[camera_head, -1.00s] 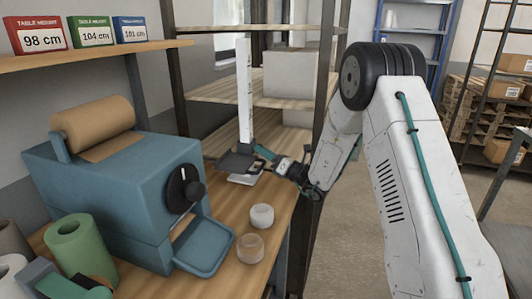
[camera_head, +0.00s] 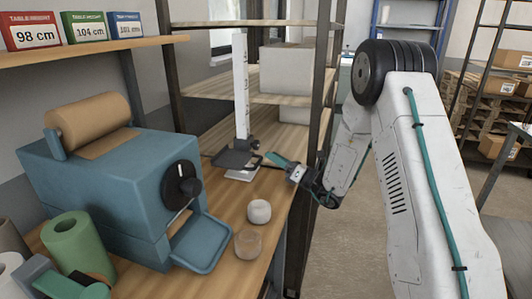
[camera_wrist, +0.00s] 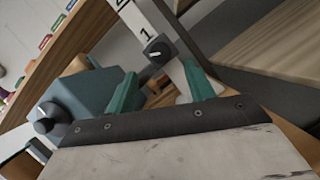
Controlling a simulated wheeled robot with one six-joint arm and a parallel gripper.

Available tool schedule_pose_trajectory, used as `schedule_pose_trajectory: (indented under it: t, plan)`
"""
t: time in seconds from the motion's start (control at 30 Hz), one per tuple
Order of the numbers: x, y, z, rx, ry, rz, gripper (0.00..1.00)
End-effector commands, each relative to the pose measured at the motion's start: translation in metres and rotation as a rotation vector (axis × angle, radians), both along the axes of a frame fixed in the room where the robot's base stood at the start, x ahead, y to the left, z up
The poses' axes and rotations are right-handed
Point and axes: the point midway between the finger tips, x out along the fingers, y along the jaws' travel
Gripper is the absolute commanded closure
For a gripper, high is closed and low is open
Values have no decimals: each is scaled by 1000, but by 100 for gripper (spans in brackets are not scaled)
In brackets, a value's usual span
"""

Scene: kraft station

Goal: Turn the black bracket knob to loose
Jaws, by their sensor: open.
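The black bracket knob (camera_head: 254,143) sits on a black bracket with a flat plate (camera_head: 232,159), on a white upright post (camera_head: 241,88). In the wrist view the knob (camera_wrist: 158,51) is round and dark with a light pointer mark, on the white numbered post (camera_wrist: 146,28). My gripper (camera_head: 279,163) is just right of the bracket, apart from it. Its teal fingers are spread and empty in the wrist view (camera_wrist: 160,80), with the knob above the gap between the tips. The knob's setting labels cannot be read.
A blue machine (camera_head: 115,190) with a paper roll, a black dial (camera_head: 182,186) and a tray stands on the bench at left. A shelf post (camera_head: 322,90) is close behind my arm.

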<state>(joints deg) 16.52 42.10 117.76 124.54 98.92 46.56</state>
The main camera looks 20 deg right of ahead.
Motion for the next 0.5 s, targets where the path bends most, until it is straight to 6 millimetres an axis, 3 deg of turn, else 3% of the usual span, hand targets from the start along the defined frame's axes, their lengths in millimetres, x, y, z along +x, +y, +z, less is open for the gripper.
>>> schedule_pose_trajectory:
  t: [0.17, 0.5]
  plan:
    - [-10, -7, -5, 1, 0, 2, 47]
    - [-10, -13, 1, -3, -11, -6, 47]
